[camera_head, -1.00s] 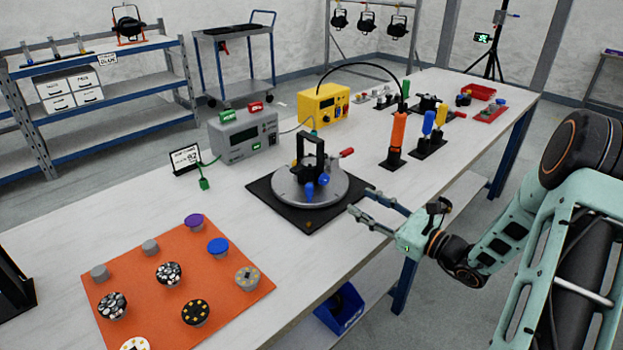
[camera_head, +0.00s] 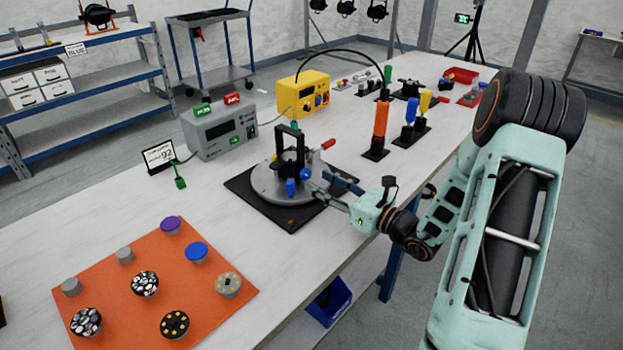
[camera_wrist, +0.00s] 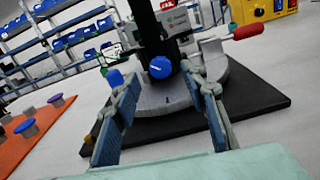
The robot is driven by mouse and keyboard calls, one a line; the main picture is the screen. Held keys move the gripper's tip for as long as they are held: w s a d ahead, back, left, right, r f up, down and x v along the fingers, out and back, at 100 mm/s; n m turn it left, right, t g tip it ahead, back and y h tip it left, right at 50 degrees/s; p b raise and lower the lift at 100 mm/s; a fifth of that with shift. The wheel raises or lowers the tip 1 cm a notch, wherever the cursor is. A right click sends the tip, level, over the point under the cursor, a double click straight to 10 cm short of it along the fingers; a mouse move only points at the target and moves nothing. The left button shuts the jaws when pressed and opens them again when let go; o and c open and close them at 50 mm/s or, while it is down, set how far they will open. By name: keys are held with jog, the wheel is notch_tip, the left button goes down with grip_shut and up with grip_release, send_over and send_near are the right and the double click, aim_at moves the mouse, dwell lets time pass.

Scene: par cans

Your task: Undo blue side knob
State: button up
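A grey round turntable (camera_head: 262,186) with a black upright yoke (camera_head: 291,150) sits on a black mat (camera_head: 240,184). Two blue knobs show low at the yoke: one nearer the front (camera_head: 291,187) and one to its right (camera_head: 305,174). In the wrist view one blue knob (camera_wrist: 160,67) faces me on the black post, between and beyond the fingers. The other blue knob (camera_wrist: 115,77) shows at the left, beside the left fingertip; whether they touch is unclear. My gripper (camera_wrist: 162,82) is open and empty, at the turntable's right side in the head view (camera_head: 322,184).
A red-handled lever (camera_head: 327,144) sticks out at the turntable's back right. A grey meter box (camera_head: 220,130) and a yellow box (camera_head: 303,93) stand behind. An orange mat (camera_head: 130,258) with several knobs lies front left.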

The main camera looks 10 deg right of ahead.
aim_at(308, 175)
jog(key=shift+x, duration=1.9)
grip_shut()
jog(key=shift+f+n+b, duration=0.1)
jog(key=shift+n+b, duration=0.2)
jog(key=shift+b, duration=0.2)
jog(key=shift+f+n+b, duration=0.1)
jog(key=shift+n+b, duration=0.8)
jog(key=shift+n, duration=0.1)
jog(key=shift+n+b, duration=1.55)
jog(key=shift+n, duration=0.15)
